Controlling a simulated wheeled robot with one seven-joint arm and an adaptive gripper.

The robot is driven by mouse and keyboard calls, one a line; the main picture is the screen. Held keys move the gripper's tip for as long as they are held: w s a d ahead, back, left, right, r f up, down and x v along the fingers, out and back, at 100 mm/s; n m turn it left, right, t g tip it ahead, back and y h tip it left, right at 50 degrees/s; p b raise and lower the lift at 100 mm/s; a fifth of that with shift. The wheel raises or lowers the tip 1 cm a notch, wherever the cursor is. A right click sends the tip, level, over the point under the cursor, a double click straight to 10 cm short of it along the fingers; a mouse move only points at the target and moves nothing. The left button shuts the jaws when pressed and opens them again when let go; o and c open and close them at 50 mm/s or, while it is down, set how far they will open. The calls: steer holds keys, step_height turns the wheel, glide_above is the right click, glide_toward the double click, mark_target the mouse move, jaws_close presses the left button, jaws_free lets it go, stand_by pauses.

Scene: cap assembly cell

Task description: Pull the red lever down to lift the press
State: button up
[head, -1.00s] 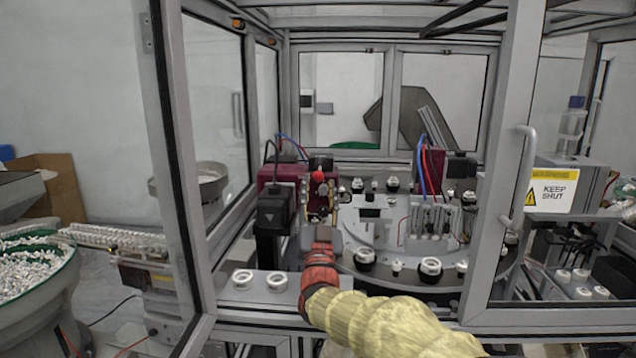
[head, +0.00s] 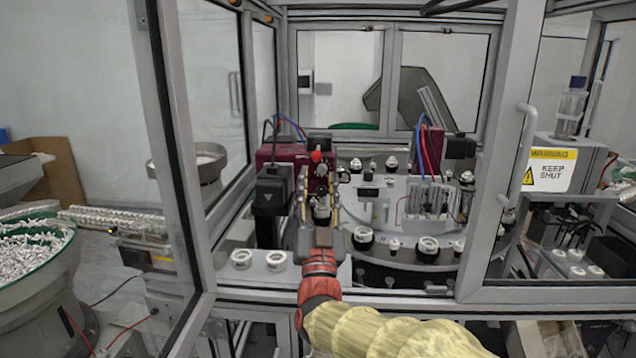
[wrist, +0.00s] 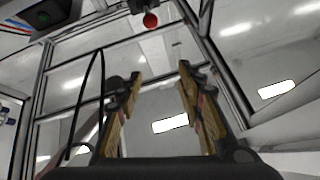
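The red lever shows as a round red knob (head: 316,156) at the top of the press (head: 284,170), a dark red and black unit left of the rotary table. In the wrist view the red knob (wrist: 150,20) is near the top, beyond the fingertips and left of the middle between them. My gripper (head: 319,182) reaches in through the open front, its fingers pointing up just below the knob. The two fingers (wrist: 160,75) are spread wide with nothing between them. They appear apart from the knob. The lever's shaft is mostly hidden.
A rotary table (head: 400,255) with several white and black caps stands to the right. Two white rings (head: 242,259) sit on a ledge at front left. A frame post (head: 178,150) stands left, and a door with a handle (head: 524,150) stands right.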

mark_target(318, 151)
steer(key=shift+h, duration=0.5)
steer(key=d+r+p, duration=0.1)
steer(key=r+p, duration=0.2)
steer(key=d+r+p, duration=0.1)
steer(key=r+p, duration=0.2)
steer(key=d+r+p, duration=0.1)
steer(key=r+p, duration=0.2)
steer(key=r, duration=0.1)
steer(key=shift+s, duration=0.1)
steer(key=c, duration=0.6)
steer(key=r+p, duration=0.1)
steer(key=p, duration=0.1)
steer(key=d+r+g+p, duration=0.1)
steer(key=p, duration=0.1)
steer(key=d+r+m+p, duration=0.1)
steer(key=p, duration=0.1)
steer(key=shift+r, duration=0.2)
jaws_close()
step_height(318, 151, down, 7)
steer(key=m+g+y+p, duration=0.1)
steer(key=m+g+p, duration=0.1)
steer(key=g+p, duration=0.15)
steer(key=w+a+f, duration=0.2)
steer(key=w+a, duration=0.1)
steer(key=w, duration=0.8)
steer(key=shift+g+p, duration=0.3)
steer(key=shift+g, duration=0.15)
